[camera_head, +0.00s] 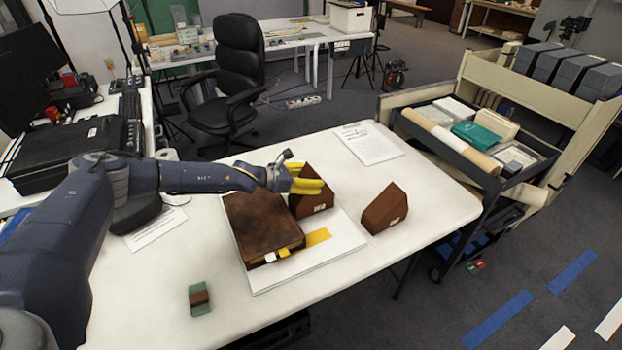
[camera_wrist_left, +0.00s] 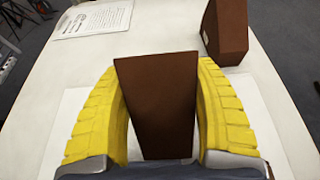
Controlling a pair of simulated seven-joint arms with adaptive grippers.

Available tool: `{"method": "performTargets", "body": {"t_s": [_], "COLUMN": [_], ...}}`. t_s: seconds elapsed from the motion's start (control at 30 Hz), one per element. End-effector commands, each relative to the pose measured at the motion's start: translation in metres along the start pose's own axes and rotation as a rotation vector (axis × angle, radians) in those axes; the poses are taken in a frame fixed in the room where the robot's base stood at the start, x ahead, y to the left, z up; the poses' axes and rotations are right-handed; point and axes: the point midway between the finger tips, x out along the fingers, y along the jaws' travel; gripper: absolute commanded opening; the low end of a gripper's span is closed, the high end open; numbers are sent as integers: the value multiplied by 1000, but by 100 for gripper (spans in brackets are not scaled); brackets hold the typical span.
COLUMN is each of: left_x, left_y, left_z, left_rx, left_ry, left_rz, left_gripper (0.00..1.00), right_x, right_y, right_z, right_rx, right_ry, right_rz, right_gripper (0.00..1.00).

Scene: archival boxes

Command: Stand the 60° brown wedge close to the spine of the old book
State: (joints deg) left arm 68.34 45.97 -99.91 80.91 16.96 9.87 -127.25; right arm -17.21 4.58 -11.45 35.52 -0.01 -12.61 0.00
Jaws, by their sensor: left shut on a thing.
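The old brown book (camera_head: 262,228) lies flat on a white board (camera_head: 345,243) on the table. My left gripper (camera_head: 306,178), with yellow fingers, is shut on a brown wedge (camera_head: 314,203) at the book's right side, near its far right corner. The wedge is upright with a small pale label too small to read for sure. Whether its base touches the board is unclear. In the left wrist view the held wedge (camera_wrist_left: 158,105) sits between both yellow fingers (camera_wrist_left: 160,110). A second brown wedge (camera_head: 383,210) stands on the table further right. My right gripper is not in view.
A yellow patch (camera_head: 318,237) lies on the board right of the book. A small green and brown block (camera_head: 199,298) is at the front left. Paper sheets (camera_head: 368,143) lie at the back. A loaded cart (camera_head: 470,150) stands past the table's right edge.

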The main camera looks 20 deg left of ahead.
Motion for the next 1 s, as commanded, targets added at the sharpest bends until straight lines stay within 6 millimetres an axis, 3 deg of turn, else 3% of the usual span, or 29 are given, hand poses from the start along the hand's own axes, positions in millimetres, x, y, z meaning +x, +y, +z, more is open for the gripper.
{"method": "performTargets", "body": {"t_s": [0.37,0.4,0.6,1.0], "left_x": [1,1,1,-7], "left_y": [0,0,0,2], "left_z": [-2,-3,-2,0], "left_rx": [1,1,1,1], "left_ry": [0,0,0,1], "left_rz": [0,1,1,2], "left_gripper": [27,63,84,84], "right_x": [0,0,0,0], "right_y": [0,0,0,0], "right_z": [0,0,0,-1], "right_rx": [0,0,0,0], "right_ry": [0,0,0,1], "right_rz": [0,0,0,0], "right_gripper": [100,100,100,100]}}
